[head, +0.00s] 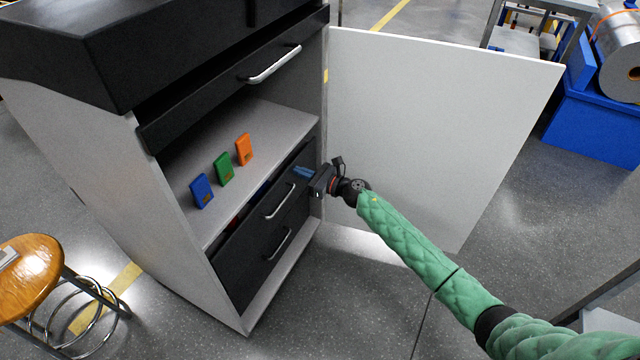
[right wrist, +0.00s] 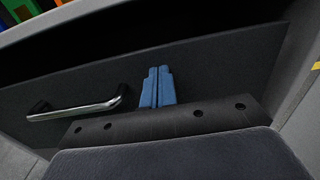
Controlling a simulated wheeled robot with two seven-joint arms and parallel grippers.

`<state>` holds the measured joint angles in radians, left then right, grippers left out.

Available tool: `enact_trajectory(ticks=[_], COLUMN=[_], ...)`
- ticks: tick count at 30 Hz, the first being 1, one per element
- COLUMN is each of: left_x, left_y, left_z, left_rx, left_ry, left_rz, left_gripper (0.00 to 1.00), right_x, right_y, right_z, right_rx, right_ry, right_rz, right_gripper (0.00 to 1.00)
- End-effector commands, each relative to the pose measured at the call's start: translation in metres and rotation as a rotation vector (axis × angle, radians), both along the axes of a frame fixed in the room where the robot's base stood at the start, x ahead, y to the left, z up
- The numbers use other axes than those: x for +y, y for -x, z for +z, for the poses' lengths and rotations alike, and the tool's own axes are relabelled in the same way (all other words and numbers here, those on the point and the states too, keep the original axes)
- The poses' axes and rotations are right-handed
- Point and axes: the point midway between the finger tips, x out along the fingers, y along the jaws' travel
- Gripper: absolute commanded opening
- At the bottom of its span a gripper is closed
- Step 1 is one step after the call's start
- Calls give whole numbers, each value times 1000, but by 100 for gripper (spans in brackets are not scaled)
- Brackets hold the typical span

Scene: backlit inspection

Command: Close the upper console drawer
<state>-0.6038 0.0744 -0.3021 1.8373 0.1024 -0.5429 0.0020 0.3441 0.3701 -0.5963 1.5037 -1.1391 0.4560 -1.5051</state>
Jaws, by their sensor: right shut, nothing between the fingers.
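The lower part of the console cabinet holds two black drawers. The upper one (head: 252,228) stands slightly open, with bits of colour in the gap above its front. Its silver handle (head: 280,201) also shows in the right wrist view (right wrist: 78,109), with the dark drawer front (right wrist: 215,72) and a dark gap above it. My right gripper (head: 302,172) is shut and empty. Its blue fingertips (right wrist: 157,86) are at this front, to the right of the handle; I cannot tell whether they touch it. My left gripper is not in view.
The lower drawer (head: 249,279) looks shut. Blue, green and orange blocks (head: 223,168) stand on the shelf (head: 270,118) above. A wide black drawer (head: 215,97) is higher up. An open white door (head: 430,120) stands right of the console; a wooden stool (head: 28,270) is left.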

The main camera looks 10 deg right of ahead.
Motion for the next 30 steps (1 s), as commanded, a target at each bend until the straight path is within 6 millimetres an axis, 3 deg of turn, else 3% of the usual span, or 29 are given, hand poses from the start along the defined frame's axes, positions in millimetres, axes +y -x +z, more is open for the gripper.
enact_trajectory(ticks=[3, 12, 30], left_x=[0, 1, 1], left_y=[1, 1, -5], left_z=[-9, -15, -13], left_rx=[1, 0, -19], left_ry=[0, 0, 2], left_rz=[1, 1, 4], left_gripper=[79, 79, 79], right_x=[16, 34, 31], right_y=[-11, -23, -26], right_z=[-1, 0, 3], right_rx=[-1, -1, -4], right_ry=[-1, -1, -3], right_rz=[1, -1, -2], right_gripper=[0, 0, 0])
